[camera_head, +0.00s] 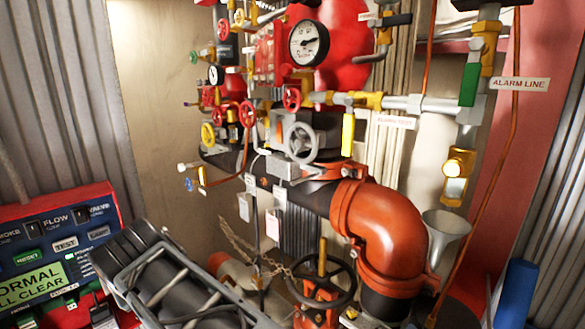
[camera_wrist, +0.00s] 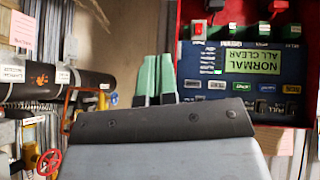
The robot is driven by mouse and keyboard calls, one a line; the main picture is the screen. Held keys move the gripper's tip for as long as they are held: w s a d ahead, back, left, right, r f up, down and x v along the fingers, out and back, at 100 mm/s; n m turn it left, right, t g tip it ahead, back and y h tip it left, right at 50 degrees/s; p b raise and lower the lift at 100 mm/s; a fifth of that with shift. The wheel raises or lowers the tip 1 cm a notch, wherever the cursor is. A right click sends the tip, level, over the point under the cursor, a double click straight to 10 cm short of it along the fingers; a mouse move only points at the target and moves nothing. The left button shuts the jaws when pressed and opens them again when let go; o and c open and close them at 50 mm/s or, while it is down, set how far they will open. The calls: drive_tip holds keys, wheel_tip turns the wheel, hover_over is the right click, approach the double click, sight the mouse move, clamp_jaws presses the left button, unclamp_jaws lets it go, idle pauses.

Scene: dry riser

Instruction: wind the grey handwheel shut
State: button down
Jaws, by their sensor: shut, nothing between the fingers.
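The grey handwheel (camera_head: 301,142) is in the middle of the head view, a spoked wheel facing outward on the pipework above the large dark pipe. I cannot tell how far it is turned. My gripper (camera_wrist: 157,75) shows in the wrist view as two green fingertips close together, shut and empty. I do not make out the grey handwheel in the wrist view. In the head view my arm fills the lower left and the fingertips cannot be made out.
A red-framed alarm panel (camera_head: 60,250) stands at the left, also in the wrist view (camera_wrist: 247,60). A larger dark handwheel (camera_head: 352,285) with a chain sits low. An orange elbow pipe (camera_head: 385,225) bulges at the right. Small red wheels (camera_head: 247,114) crowd the grey wheel's left.

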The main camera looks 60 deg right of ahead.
sight(311, 149)
drive_tip(key=d+r+m+h+b, duration=0.5)
drive_tip(key=d+h+b, duration=0.1)
drive_tip(key=d, duration=0.6)
drive_tip(key=s+d+r+m+g+h+b, duration=0.2)
drive_tip(key=s+d+r+m+g+b, duration=0.1)
drive_tip(key=s+d+r+m+g, duration=0.1)
drive_tip(key=s+d+r+m+g+h+b, duration=0.2)
drive_tip(key=s+d+r+m+g+b, duration=0.1)
drive_tip(key=s+r, duration=0.3)
drive_tip(key=s+d+r+m+g+h+b, duration=0.3)
drive_tip(key=s+d+r+m+g, duration=0.1)
drive_tip(key=s+d+r+m, duration=0.1)
drive_tip(key=shift+s+d+m+g, duration=0.15)
drive_tip(key=shift+s+d+m, duration=0.1)
drive_tip(key=shift+s, duration=0.35)
drive_tip(key=shift+s+d+m+g, duration=0.15)
drive_tip(key=shift+s+d+m, duration=0.1)
drive_tip(key=shift+s, duration=0.3)
drive_tip(key=shift+s+a+r+m+g, duration=0.15)
drive_tip(key=shift+s+r+m+g, duration=0.05)
drive_tip(key=shift+m+g, duration=0.1)
drive_tip(key=shift+f, duration=0.15)
